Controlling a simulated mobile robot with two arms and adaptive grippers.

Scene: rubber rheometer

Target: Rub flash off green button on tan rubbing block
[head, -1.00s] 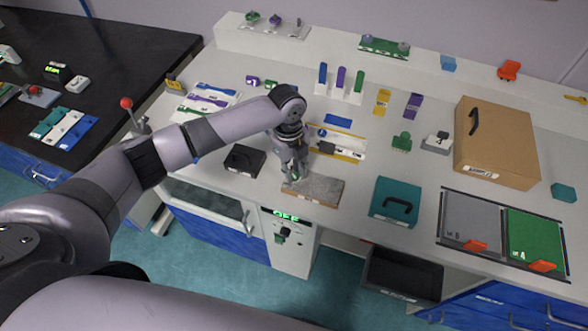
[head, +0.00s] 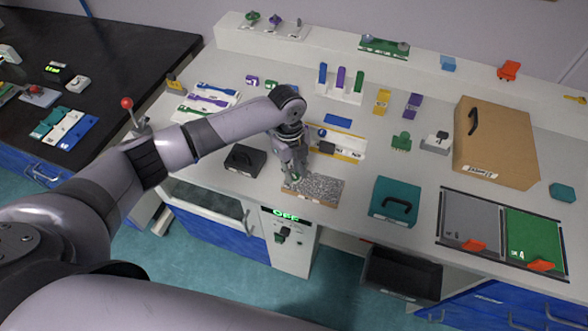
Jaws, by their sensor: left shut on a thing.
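The rubbing block (head: 318,188) lies flat near the front edge of the white bench; it has a grey speckled top and a tan front edge. My left gripper (head: 295,178) points down over the block's left end. It is shut on the green button (head: 294,180), of which only a small green bit shows between the fingers. The button is at or just above the block's surface; I cannot tell if it touches. My right gripper is not in view.
A black box (head: 245,160) stands left of the gripper, and a teal case (head: 394,201) with a black handle stands right of the block. Behind is a yellow-edged tray (head: 345,150). A tan box (head: 497,143) stands farther right. Bare bench lies between block and teal case.

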